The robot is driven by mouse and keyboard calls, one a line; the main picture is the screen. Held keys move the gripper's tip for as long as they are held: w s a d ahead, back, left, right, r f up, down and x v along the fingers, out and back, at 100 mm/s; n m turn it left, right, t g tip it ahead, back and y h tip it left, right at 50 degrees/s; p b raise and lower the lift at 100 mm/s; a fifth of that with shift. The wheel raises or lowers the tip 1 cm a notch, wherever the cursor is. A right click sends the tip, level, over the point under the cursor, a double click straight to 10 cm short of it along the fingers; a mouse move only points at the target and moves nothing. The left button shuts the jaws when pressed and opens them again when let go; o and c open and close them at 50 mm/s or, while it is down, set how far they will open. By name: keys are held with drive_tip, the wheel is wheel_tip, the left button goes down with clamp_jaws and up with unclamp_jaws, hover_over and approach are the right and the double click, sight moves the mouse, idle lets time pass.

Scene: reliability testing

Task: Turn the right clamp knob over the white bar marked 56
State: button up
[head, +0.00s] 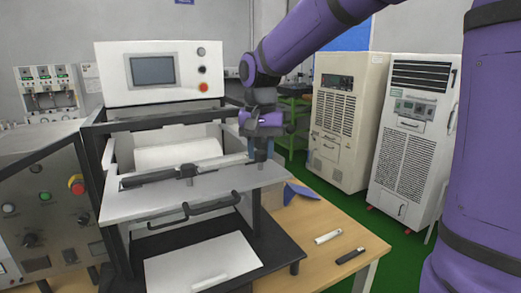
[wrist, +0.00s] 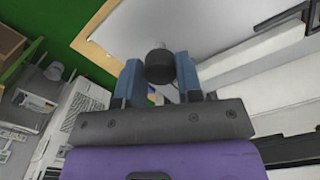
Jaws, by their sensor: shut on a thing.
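My gripper (head: 260,156) points down at the right end of the machine's grey upper plate (head: 215,188). In the wrist view its two blue fingers (wrist: 159,78) stand on either side of a round black knob (wrist: 159,66), and the gripper is shut on it. In the head view this right knob is hidden by the fingers. I cannot read a mark 56 on any bar.
A black handle (head: 185,217) sticks out below the plate's front edge. A white cylinder (head: 327,237) and a black pen-like item (head: 350,256) lie on the wooden table (head: 315,264). Two cabinets (head: 347,120) (head: 412,140) stand behind at right. A control box (head: 40,215) stands left.

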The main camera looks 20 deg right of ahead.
sight(261, 152)
idle(0.3)
drive_tip(key=o, duration=0.9)
drive_tip(key=shift+o, duration=0.2)
wheel_tip(261, 152, up, 11)
drive_tip(key=shift+s, duration=0.1)
drive_tip(key=s+d+f+n+t, duration=0.2)
drive_tip(key=s+d+f, duration=0.1)
drive_tip(key=s, duration=0.8)
drive_tip(key=s+d+f+n+t, duration=0.2)
drive_tip(key=s+f, duration=0.3)
drive_tip(key=s, duration=0.7)
drive_tip(key=shift+d+f+t, duration=0.2)
drive_tip(key=shift+d+t, duration=0.4)
drive_tip(key=shift+t, duration=0.1)
